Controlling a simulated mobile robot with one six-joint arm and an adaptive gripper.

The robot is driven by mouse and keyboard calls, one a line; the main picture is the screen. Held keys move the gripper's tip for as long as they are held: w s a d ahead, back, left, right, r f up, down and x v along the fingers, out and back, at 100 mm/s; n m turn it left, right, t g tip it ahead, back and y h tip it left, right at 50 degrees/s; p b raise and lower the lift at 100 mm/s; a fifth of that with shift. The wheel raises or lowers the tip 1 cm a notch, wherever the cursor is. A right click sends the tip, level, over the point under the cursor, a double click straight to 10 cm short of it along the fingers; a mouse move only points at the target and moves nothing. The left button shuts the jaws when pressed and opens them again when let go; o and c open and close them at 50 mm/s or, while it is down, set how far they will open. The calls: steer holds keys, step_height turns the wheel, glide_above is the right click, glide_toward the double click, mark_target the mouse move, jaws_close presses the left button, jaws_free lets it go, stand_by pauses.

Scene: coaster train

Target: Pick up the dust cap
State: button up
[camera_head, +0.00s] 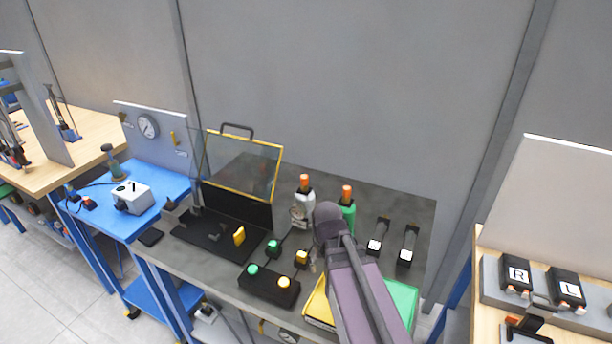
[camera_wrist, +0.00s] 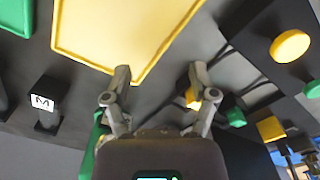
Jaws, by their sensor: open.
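No part is marked as the dust cap, so I cannot be sure which it is. A small yellow piece (camera_head: 302,257) with a dark base and cable stands on the grey bench, just left of my arm. It seems to be the yellow piece by the right finger in the wrist view (camera_wrist: 192,99), partly hidden by that finger. A similar green piece (camera_head: 273,245) stands to its left, also in the wrist view (camera_wrist: 235,117). My gripper (camera_wrist: 160,72) is open and empty above the bench. In the head view my arm mostly hides it.
A black button box (camera_head: 268,288) lies at the bench's front edge. A yellow tray (camera_head: 318,306) and a green tray (camera_head: 403,298) flank my arm. A black fixture (camera_head: 200,232) with a raised clear lid (camera_head: 240,165) is left.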

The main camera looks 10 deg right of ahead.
step_height(320, 180, up, 26)
steer(key=n+p, duration=0.2)
steer(key=p, duration=2.3)
glide_above(305, 176)
steer(key=shift+s+a+f, duration=0.1)
steer(key=shift+s+a, duration=0.05)
steer(key=shift+f, duration=0.1)
step_height(305, 176, down, 8)
steer(key=b, duration=0.9)
steer(key=shift+f, duration=0.25)
steer(key=shift+f+b, duration=2.6)
steer(key=c, duration=0.9)
